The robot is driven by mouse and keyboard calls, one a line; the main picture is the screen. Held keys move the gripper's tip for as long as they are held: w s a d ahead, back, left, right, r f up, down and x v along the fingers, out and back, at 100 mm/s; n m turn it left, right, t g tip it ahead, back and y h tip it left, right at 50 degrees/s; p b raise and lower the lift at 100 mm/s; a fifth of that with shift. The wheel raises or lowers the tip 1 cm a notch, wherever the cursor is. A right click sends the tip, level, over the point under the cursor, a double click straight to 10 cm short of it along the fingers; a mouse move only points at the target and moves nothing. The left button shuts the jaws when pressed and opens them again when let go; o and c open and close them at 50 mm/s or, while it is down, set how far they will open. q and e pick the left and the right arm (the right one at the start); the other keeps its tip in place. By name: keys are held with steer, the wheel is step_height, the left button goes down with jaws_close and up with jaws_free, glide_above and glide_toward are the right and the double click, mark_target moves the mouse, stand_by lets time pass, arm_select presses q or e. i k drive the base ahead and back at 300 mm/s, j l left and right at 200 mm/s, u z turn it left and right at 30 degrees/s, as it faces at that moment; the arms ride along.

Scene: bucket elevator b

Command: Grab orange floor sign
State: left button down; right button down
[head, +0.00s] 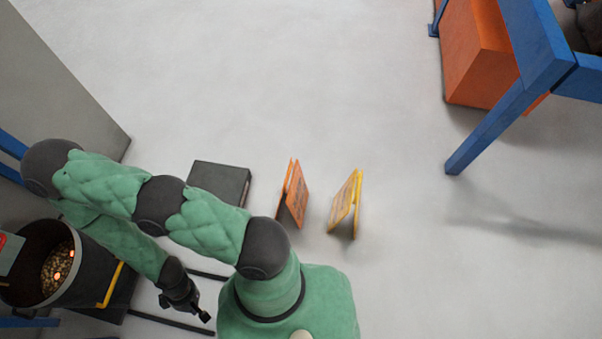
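The orange floor sign (296,195) stands upright and folded in an A shape on the grey floor near the middle of the head view. A yellow floor sign (347,203) stands just to its right, with a gap between them.
A dark flat box (220,183) lies left of the orange sign. A dark bucket (40,268) with brownish pellets stands at the far left, near a grey panel (60,75). A blue frame (500,120) and an orange block (474,55) are at upper right. The floor between is clear.

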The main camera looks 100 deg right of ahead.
mark_target(296, 198)
steer(key=j+z, duration=0.1)
steer(key=z, duration=2.95)
steer(key=j+u, duration=0.3)
steer(key=i+j+u, duration=0.25)
steer(key=k+j, duration=0.1)
